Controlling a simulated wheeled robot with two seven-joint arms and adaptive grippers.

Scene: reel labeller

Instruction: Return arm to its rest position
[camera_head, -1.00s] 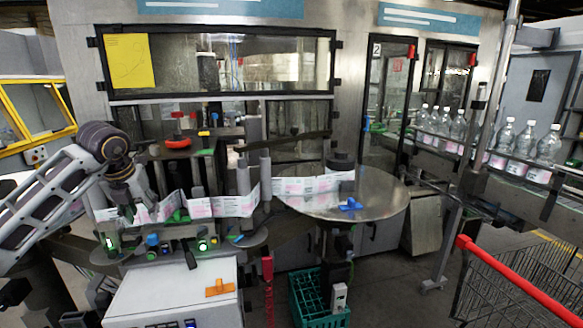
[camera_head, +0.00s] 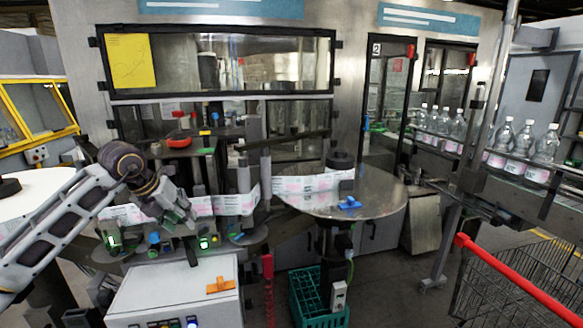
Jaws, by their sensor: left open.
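My left arm comes in from the left edge over the labeller. My left gripper (camera_head: 178,213) is open and hangs in front of the label strip (camera_head: 232,204), above the green-lit buttons. I see nothing between its fingers, and I cannot tell whether it touches the strip. The printed strip runs from behind the gripper to the round metal table (camera_head: 376,203) on the right. My right gripper is not in view.
A white cabinet (camera_head: 150,296) with an orange T-handle (camera_head: 220,285) stands below the gripper. A blue piece (camera_head: 349,203) lies on the round table. A green crate (camera_head: 305,297) is on the floor. A red-handled cart (camera_head: 520,280) stands right. A white disc (camera_head: 40,190) shows left.

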